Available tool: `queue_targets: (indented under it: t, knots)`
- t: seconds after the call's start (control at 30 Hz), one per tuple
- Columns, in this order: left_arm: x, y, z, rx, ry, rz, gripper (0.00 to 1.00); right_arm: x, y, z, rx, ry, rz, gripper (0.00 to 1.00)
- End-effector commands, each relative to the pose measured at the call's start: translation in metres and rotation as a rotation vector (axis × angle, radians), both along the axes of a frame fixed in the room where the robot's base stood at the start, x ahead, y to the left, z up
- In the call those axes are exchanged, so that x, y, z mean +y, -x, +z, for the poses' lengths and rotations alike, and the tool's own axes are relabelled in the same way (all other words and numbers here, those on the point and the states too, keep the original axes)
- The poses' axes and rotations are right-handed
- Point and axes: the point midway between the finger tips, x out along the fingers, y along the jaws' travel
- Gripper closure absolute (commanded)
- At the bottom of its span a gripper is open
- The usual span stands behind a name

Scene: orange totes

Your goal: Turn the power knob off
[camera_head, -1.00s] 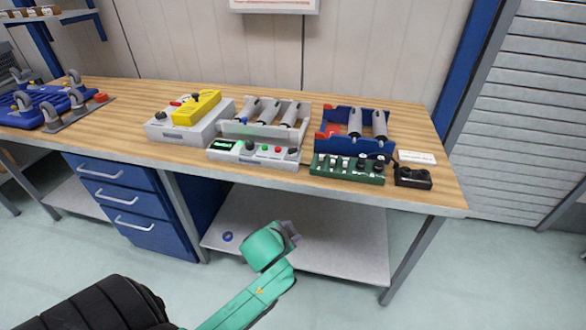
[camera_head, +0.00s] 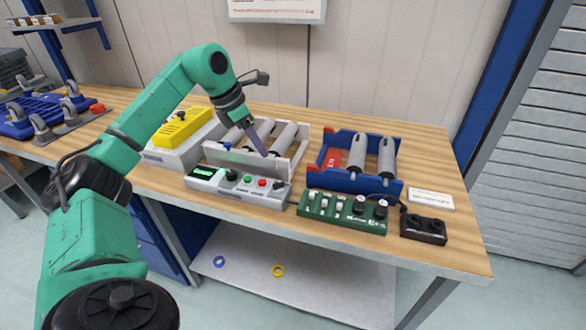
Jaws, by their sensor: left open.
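My left gripper (camera_head: 256,142) hangs above the grey roller unit, its grey fingers pointing down and to the right; it is open and touches no knob that I can see. The grey control panel (camera_head: 214,184) in front of the rollers has a small green display, a black knob (camera_head: 232,175), and green and red buttons. A green control panel (camera_head: 318,212) to its right has several switches and two black knobs (camera_head: 358,205). The labels are too small to tell which knob is the power knob. My right gripper is not in view.
A blue roller unit (camera_head: 340,178) stands behind the green panel. A black box (camera_head: 424,229) and a white label plate (camera_head: 431,200) lie at the right. A yellow-topped grey box (camera_head: 182,126) is behind my left arm. Blue (camera_head: 219,261) and yellow (camera_head: 278,270) rings lie on the lower shelf.

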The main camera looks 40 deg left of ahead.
Motion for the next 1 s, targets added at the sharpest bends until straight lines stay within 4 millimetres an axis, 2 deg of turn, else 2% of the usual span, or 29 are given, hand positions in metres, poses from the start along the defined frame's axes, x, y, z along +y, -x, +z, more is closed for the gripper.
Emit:
queue_targets:
  t: [0.07,0.3,0.37,0.47,0.6,0.73,0.93,0.97,1.0]
  knots:
    - [-0.001,-0.002,-0.008,0.005,0.000,-0.001,0.56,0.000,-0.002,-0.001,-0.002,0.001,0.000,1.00]
    - [-0.013,-0.020,-0.061,0.006,0.004,-0.004,0.56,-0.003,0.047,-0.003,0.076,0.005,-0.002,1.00]
    - [-0.016,-0.026,-0.076,0.005,0.004,-0.004,0.56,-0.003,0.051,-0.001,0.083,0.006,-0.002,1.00]
    - [-0.021,-0.035,-0.099,0.004,0.006,-0.004,0.56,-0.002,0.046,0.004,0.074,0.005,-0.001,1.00]
    - [-0.025,-0.044,-0.123,0.000,0.005,-0.004,0.56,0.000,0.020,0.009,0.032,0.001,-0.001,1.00]
    - [-0.026,-0.047,-0.133,0.000,0.004,-0.004,0.56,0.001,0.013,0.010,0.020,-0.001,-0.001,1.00]
    - [-0.026,-0.047,-0.134,-0.001,0.004,-0.003,0.56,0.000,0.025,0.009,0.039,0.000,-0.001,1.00]
    - [-0.026,-0.047,-0.134,-0.001,0.004,-0.003,0.60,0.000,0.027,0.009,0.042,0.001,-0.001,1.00]
    - [-0.026,-0.047,-0.134,-0.001,0.004,-0.003,0.75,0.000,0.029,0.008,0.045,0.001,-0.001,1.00]
